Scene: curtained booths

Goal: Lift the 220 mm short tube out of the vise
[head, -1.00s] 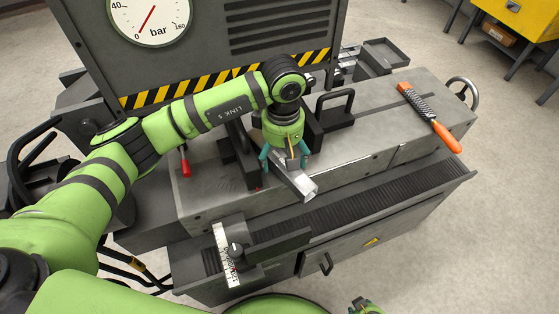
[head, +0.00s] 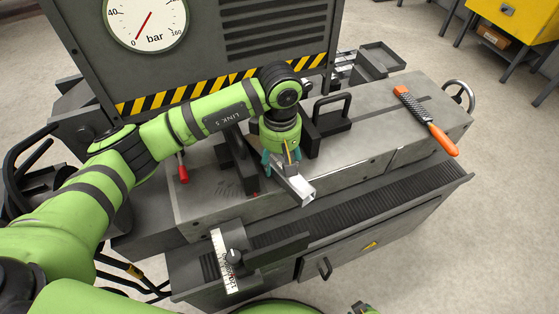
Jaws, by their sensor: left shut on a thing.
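The short tube (head: 302,192) is a light metal square profile. It lies between the dark jaws of the vise (head: 236,162), and its open end sticks out over the front edge of the machine bed. The vise's other jaw (head: 326,128) stands to the right of the tube. My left gripper (head: 282,168) points down from above and is shut on the tube near its front end. The tube's rear part is hidden behind my gripper and wrist. Only a small piece of my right gripper (head: 362,308) shows at the bottom edge; its fingers cannot be made out.
A rasp with an orange handle (head: 442,139) lies on the right of the bed. A black handle (head: 332,103) rises behind the vise. A red-tipped lever (head: 183,172) is at left. A stop with a scale (head: 233,256) stands at the front. A pressure gauge (head: 147,18) is behind.

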